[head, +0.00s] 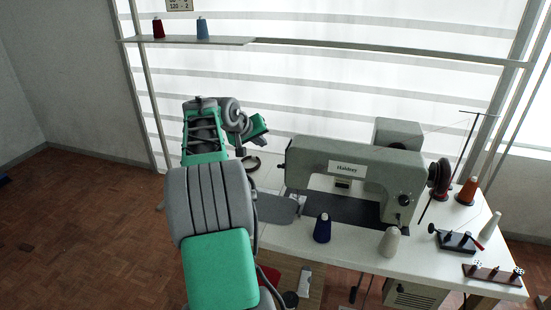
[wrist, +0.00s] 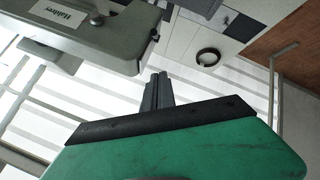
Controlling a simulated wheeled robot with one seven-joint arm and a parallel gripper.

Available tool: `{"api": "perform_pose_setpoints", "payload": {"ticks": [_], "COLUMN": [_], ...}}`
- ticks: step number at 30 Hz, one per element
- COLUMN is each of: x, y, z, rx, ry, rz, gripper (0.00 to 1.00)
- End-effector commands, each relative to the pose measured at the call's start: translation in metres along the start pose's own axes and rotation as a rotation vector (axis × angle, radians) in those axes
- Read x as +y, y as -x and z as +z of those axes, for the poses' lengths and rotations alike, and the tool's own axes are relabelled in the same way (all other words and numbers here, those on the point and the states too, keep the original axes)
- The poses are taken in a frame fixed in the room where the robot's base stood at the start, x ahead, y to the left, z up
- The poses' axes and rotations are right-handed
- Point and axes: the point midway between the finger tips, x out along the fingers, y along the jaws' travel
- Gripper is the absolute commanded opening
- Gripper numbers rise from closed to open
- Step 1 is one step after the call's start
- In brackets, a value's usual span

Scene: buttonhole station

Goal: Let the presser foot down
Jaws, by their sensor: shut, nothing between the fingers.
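The grey-green sewing machine (head: 355,172) stands on the white table in the head view, its needle end toward the left. That end also fills the upper left of the wrist view (wrist: 92,38), with a small dark knob (wrist: 155,37) on its edge. The presser foot and its lever cannot be made out clearly in either view. My gripper (wrist: 158,78) is shut and empty. Its dark fingers are beside the machine's end in the wrist view, apart from it as far as I can tell. In the head view my gripper is small and its fingertips are unclear.
A black ring (head: 251,163) lies on the table left of the machine. A blue cone (head: 322,228) and a cream cone (head: 391,242) stand in front. An orange cone (head: 467,191) and thread stand are at right. A shelf (head: 190,40) with two spools runs behind.

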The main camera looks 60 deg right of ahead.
Motion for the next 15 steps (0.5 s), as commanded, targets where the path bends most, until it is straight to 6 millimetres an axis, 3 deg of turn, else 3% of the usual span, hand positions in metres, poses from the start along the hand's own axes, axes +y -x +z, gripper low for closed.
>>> {"api": "perform_pose_setpoints", "payload": {"ticks": [9,15], "x": [0.0,0.0], "y": [-0.002,-0.029], "z": [0.0,-0.001], "rx": [0.001,-0.001], "ry": [-0.001,-0.001], "rz": [-0.002,-0.002], "gripper": [0.0,0.0]}}
